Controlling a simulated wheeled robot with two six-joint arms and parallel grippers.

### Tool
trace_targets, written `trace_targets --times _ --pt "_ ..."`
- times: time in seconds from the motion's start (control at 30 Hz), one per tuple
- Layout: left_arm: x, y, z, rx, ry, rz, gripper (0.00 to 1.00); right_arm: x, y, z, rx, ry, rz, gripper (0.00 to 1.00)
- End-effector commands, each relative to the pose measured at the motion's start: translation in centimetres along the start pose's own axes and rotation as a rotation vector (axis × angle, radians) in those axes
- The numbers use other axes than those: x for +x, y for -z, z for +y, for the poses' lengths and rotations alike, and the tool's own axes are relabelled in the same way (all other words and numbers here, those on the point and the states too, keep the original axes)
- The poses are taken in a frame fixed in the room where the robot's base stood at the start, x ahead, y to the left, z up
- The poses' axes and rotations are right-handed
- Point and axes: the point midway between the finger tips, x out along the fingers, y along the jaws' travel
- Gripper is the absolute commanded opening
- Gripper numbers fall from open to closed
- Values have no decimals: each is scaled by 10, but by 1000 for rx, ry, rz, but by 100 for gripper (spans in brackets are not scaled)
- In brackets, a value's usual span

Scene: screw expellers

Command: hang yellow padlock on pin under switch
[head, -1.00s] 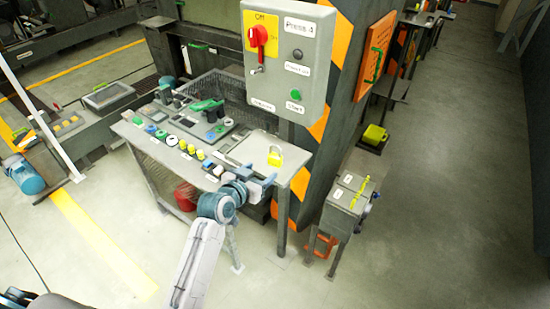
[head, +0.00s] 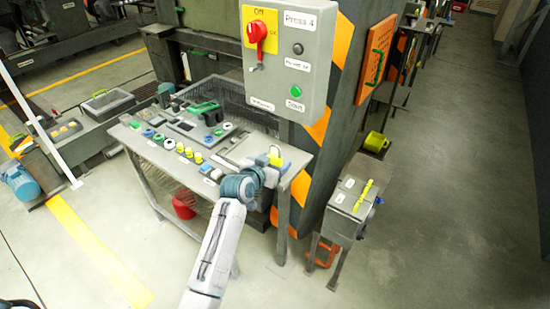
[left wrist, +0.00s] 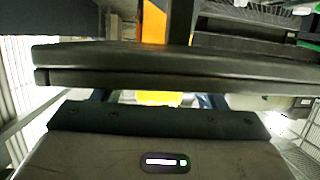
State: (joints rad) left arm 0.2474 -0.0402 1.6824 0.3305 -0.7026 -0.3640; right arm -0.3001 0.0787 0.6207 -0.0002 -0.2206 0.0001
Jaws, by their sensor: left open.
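The yellow padlock (head: 275,154) is at the right end of the workbench in the head view. My left gripper (head: 274,163) is open there, with its fingers around or beside the padlock and hiding its lower part. In the left wrist view a strip of yellow (left wrist: 158,98) shows between the fingers; the rest is hidden behind the gripper body. The red switch (head: 261,32) is on the grey control box, on a yellow plate marked Off. A small metal pin (head: 256,69) sticks out below it. My right gripper is not in view.
The grey control box (head: 290,60) stands above the bench's back right, with a green button. The workbench (head: 190,182) holds several coloured parts and labels to the left of the gripper. A small grey stand (head: 350,195) is to the right. Open floor lies in front.

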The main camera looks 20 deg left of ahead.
Motion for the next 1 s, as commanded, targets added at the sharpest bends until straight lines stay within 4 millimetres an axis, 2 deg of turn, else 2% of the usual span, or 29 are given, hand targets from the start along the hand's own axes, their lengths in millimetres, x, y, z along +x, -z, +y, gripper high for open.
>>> trace_targets --times 0.07,0.1,0.3,0.57,1.0 --pt "0 0 0 0 0 0 65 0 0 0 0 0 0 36" --pt "0 0 0 0 0 0 62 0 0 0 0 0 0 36" --pt "0 0 0 0 0 0 22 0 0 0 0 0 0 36" --pt "-3 4 0 0 0 1 22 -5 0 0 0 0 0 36" --pt "-23 22 -2 1 1 1 22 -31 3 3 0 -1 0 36"
